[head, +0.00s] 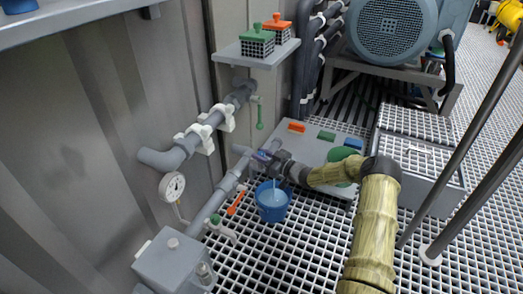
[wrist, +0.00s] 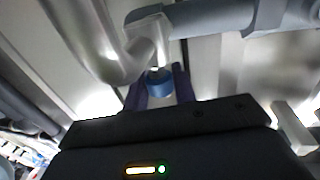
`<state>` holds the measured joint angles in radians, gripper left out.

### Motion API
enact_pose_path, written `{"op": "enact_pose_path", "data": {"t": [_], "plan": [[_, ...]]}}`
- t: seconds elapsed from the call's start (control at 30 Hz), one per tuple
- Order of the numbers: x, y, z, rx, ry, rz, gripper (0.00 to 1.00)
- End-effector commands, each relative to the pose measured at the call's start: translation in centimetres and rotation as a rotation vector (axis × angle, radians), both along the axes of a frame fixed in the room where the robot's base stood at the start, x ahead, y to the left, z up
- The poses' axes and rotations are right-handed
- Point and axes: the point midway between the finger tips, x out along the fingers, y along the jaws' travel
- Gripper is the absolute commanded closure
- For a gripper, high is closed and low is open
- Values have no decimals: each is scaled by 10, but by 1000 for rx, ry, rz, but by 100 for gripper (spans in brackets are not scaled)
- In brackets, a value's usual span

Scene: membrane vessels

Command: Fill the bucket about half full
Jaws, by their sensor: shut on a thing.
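The blue bucket (head: 272,210) stands upright on the grating floor below the low pipe. A thin pale stream (head: 275,184) runs down into it. Its inside looks blue, and I cannot tell the water level. My gripper (head: 265,156) is at the pipe just above and behind the bucket. In the wrist view my gripper (wrist: 160,90) has its dark purple fingers on either side of a blue knob (wrist: 159,82) below a grey pipe fitting (wrist: 150,38), and is shut on it. In the head view the knob is mostly hidden by my gripper.
A green-handled valve (head: 217,222) and a pressure gauge (head: 172,186) are on the pipes at left. A grey bench (head: 325,150) with small coloured blocks stands behind my arm. A shelf (head: 256,55) juts above.

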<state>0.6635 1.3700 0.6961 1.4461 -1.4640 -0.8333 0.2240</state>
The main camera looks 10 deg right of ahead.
Motion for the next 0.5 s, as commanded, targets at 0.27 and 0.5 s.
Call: {"op": "enact_pose_path", "data": {"t": [0.27,0.5], "plan": [[-2,1,4,1,10,-181,96],[-2,1,4,-1,8,-342,96]]}}
